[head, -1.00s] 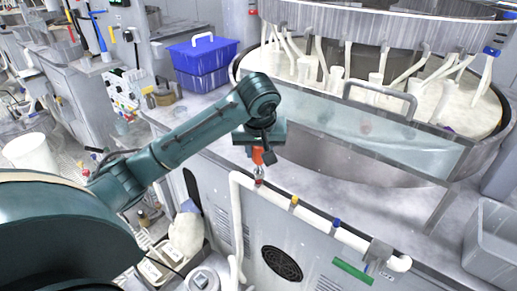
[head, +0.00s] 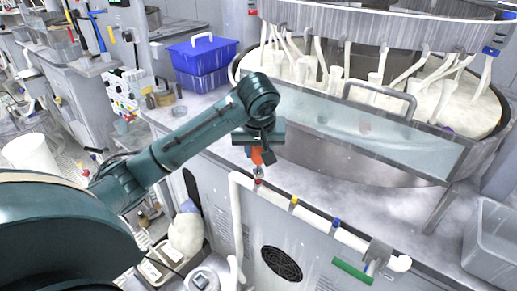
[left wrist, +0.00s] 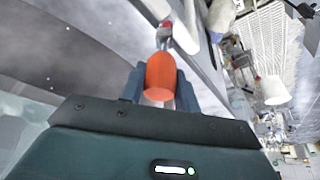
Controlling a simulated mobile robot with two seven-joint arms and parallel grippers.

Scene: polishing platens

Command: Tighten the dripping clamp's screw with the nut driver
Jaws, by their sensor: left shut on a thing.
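My left gripper (head: 259,147) is shut on the orange handle of the nut driver (head: 257,157). The driver points down, and its short metal shaft reaches to the red-marked clamp (head: 258,182) on the white pipe (head: 240,210). I cannot tell whether its tip is seated on the screw. In the left wrist view the orange handle (left wrist: 160,78) sits between the fingers (left wrist: 160,68), with a small red part (left wrist: 166,24) beyond it. A yellow-marked clamp (head: 293,201) and a blue-marked clamp (head: 336,223) sit further right along the pipe. No drip can be made out. My right gripper is not in view.
A round polishing machine with a clear splash guard (head: 370,135) stands behind the pipe. A blue toolbox (head: 202,62) stands on the bench at the back. A grey cabinet with a round vent (head: 281,263) is below the pipe. A grey bin (head: 490,235) stands at the right.

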